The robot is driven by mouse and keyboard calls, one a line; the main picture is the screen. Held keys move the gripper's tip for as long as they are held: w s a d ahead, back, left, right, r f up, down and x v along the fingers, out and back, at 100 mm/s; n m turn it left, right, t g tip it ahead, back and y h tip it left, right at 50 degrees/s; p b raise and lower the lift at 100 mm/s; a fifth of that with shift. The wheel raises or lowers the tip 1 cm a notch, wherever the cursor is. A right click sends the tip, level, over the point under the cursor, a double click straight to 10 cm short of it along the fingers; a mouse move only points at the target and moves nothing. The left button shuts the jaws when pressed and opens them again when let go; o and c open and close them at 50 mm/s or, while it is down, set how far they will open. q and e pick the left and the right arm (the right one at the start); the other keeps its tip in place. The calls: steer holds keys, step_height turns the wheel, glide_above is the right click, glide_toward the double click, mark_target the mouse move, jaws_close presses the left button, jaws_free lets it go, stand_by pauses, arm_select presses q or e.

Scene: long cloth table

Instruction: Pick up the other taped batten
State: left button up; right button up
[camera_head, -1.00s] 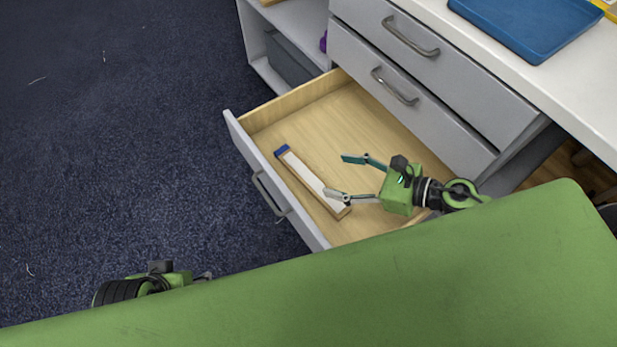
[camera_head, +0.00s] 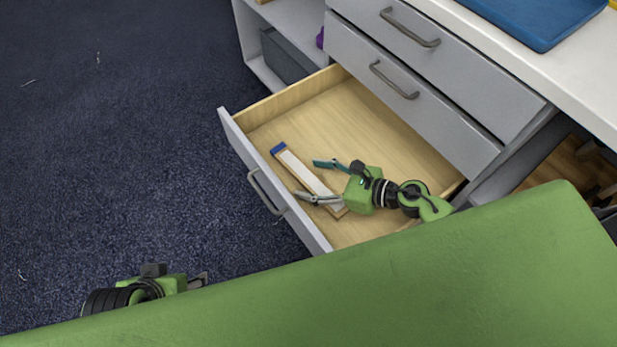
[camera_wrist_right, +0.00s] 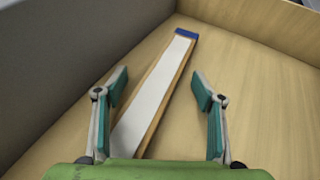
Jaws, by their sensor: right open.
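The taped batten (camera_head: 303,171) lies in the open drawer, near its front panel. It is a wooden strip with a white face and blue tape at its far end. In the right wrist view the batten (camera_wrist_right: 160,86) runs between the open fingers, touching neither as far as I can see; its near end is hidden by my gripper body. My right gripper (camera_head: 309,180) is open and empty, over the batten's nearer half; the same gripper (camera_wrist_right: 160,90) shows in the wrist view. My left gripper (camera_head: 202,281) is partly hidden by my green body, at the lower left.
The open drawer (camera_head: 370,122) has a pale wooden floor, bare apart from the batten. Its grey front panel (camera_head: 270,185) stands close beside the batten. Closed drawers (camera_head: 440,85) rise behind. A blue tray (camera_head: 545,18) rests on the white top. Dark carpet (camera_head: 110,140) is clear.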

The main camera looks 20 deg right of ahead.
steer(key=c, duration=1.6)
steer(key=shift+c, duration=0.2)
